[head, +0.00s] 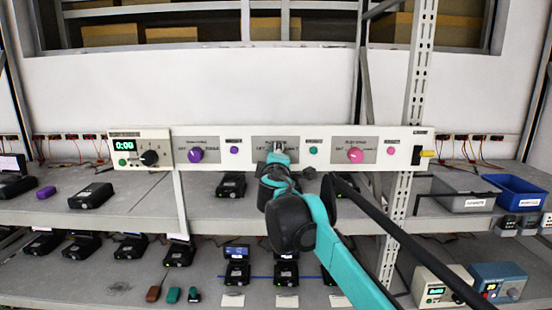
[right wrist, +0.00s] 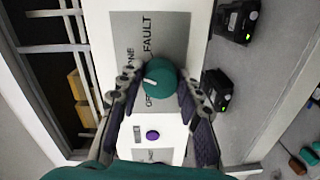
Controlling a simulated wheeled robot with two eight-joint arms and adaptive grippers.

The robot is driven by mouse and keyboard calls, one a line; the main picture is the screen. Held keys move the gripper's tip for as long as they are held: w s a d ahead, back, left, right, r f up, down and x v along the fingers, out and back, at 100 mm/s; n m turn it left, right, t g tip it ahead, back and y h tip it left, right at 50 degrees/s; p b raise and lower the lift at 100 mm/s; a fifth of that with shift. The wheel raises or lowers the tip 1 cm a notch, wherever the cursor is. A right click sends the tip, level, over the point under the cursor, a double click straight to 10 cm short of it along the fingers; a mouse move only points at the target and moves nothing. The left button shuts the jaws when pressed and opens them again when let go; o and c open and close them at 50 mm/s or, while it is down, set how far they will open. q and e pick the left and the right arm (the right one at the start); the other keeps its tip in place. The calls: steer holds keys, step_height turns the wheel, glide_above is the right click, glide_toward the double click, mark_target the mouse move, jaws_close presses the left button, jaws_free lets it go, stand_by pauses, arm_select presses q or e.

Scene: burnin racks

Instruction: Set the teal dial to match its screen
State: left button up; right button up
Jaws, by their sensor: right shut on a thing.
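The teal dial (right wrist: 167,82) sits on a grey plate (right wrist: 140,28) of the white panel in the right wrist view. My right gripper (right wrist: 158,92) has its two dark pads closed on either side of the dial. A short white mark on the dial points left in that view, near partly hidden lettering; the word FAULT stands above it. In the head view my right gripper (head: 278,165) covers the middle plate and hides the dial. A small teal button (head: 312,150) is just right of it. I cannot tell which screen belongs to the dial. My left gripper is out of view.
The panel strip (head: 410,140) also carries a purple dial (head: 196,155), a pink dial (head: 356,155) and a timer box (head: 124,146) reading 0:00. Black devices with small screens (head: 237,252) stand on the lower shelf. Grey (head: 462,204) and blue (head: 517,190) bins are at right.

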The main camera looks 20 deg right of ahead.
steer(key=o, duration=1.2)
steer(key=shift+c, duration=0.2)
steer(key=v, duration=1.2)
steer(key=s+d+f+m+g+b, duration=0.2)
steer(key=s+f+m+b, duration=0.3)
steer(key=f, duration=0.7)
steer(key=s+d+f+g+b, duration=0.25)
steer(key=f+b, duration=0.45)
steer(key=f, duration=0.6)
steer(key=s+d+f+m+g+b, duration=0.15)
steer(key=s+f+m+b, duration=0.35)
steer(key=f, duration=0.7)
steer(key=s+a+f+m+g+y+b, duration=0.1)
steer(key=s+f+b, duration=0.3)
steer(key=f, duration=0.8)
steer(key=s+a+f+g+y+b, duration=0.1)
steer(key=s+a+f+y+b, duration=0.1)
steer(key=f+b, duration=0.6)
steer(key=s+a+f+m+g+y+b, duration=0.1)
steer(key=s+f+b, duration=0.5)
steer(key=f, duration=1.1)
steer(key=shift+s+a+m+g+y, duration=0.35)
steer(key=shift+s+a+g, duration=0.2)
steer(key=shift+a, duration=0.45)
